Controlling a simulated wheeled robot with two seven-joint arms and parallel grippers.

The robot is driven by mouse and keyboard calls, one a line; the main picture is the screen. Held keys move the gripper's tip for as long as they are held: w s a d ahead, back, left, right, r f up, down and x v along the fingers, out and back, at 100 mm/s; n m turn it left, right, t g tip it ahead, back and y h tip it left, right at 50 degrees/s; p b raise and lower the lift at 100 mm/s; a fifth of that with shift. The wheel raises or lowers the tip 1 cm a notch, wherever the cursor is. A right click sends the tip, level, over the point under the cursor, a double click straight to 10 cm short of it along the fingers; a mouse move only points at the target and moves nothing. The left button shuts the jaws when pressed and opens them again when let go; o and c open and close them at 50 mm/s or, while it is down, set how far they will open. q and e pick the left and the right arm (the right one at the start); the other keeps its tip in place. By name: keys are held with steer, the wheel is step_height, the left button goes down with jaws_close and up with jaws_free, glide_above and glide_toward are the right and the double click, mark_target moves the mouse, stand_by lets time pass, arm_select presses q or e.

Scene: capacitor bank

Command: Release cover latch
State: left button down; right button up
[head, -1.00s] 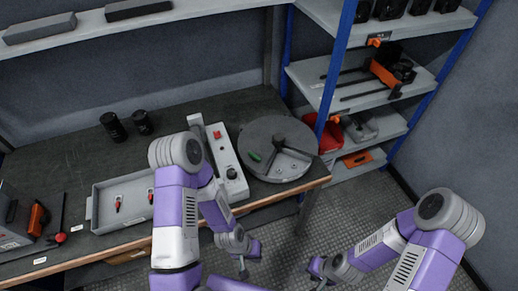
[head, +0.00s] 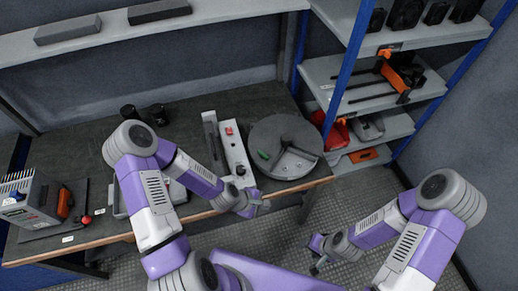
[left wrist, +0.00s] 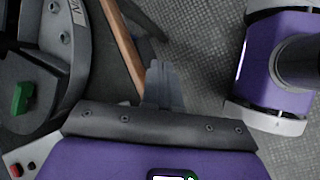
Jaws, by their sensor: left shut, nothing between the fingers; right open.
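A round grey housing (head: 268,131) with a dark raised bar and a pale sector sits at the right end of the workbench. A small green latch-like piece (head: 264,154) is on its left side. In the left wrist view the green piece (left wrist: 19,98) stands up at the far left, on the dark part of the housing. My left gripper (head: 263,202) is at the bench's front edge, in front of the housing and apart from the green piece. Its fingers (left wrist: 165,85) are shut and empty. My right gripper (head: 317,262) is open over the floor, away from the bench.
A white control panel (head: 233,150) with a red button stands left of the housing. My left arm partly hides a grey tray (head: 118,199). A grey box (head: 27,203) is at the bench's left end. Blue-post shelving (head: 345,73) stands right; patterned floor (head: 345,205) is open.

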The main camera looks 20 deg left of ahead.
arm_select(q)
steer(key=w+a+r+n+t+p, duration=0.2)
steer(key=w+a+r+n+p, duration=0.25)
steer(key=r+n, duration=0.35)
steer(key=n+t+y+b, duration=0.1)
steer(key=n+t+b, duration=0.1)
steer(key=n, duration=0.4)
glide_toward(265, 159)
steer(key=v, duration=0.4)
steer(key=shift+s+d+f, duration=0.1)
steer(key=shift+s, duration=0.05)
arm_select(e)
step_height(265, 159, up, 4)
steer(key=shift+r, duration=0.25)
arm_select(q)
steer(key=shift+f, duration=0.1)
steer(key=b+x, duration=0.1)
steer(key=x, duration=0.9)
steer(key=shift+b, duration=0.3)
arm_select(e)
steer(key=shift+f, duration=0.8)
steer(key=shift+a, duration=0.1)
